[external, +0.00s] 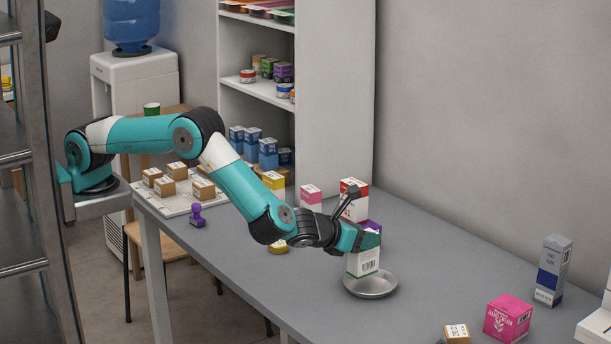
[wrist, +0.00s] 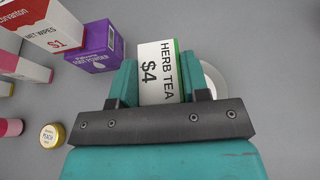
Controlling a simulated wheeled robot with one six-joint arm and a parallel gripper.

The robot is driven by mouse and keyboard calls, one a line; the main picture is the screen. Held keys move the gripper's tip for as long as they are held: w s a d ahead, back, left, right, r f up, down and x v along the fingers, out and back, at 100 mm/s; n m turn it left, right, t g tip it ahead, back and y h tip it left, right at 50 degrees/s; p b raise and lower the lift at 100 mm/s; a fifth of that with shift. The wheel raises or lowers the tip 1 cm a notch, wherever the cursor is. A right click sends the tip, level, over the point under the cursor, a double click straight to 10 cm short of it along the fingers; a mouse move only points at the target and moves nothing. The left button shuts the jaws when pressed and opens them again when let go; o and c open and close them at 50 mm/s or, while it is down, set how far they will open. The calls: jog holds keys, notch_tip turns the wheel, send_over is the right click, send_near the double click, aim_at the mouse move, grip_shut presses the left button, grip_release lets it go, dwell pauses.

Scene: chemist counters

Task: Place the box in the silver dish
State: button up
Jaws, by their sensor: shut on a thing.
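The box is a white and green herb tea box (external: 362,262), upright between the fingers of my gripper (external: 366,240). Its label reads "HERB TEA $4" in the wrist view (wrist: 158,72), where my gripper (wrist: 157,82) is shut on it from both sides. The silver dish (external: 371,286) is a shallow round dish on the grey counter. In the external view the box's lower end overlaps the dish's far rim. I cannot tell whether they touch. In the wrist view the dish (wrist: 213,82) is mostly hidden behind the box and the right finger.
A small yellow tin (wrist: 52,135) is near too. A pink box (external: 508,318) and a tall blue-grey box (external: 552,270) stand at the right.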

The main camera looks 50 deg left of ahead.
jog(key=shift+f, duration=0.3)
jog(key=o, duration=0.9)
jog(key=shift+o, duration=0.2)
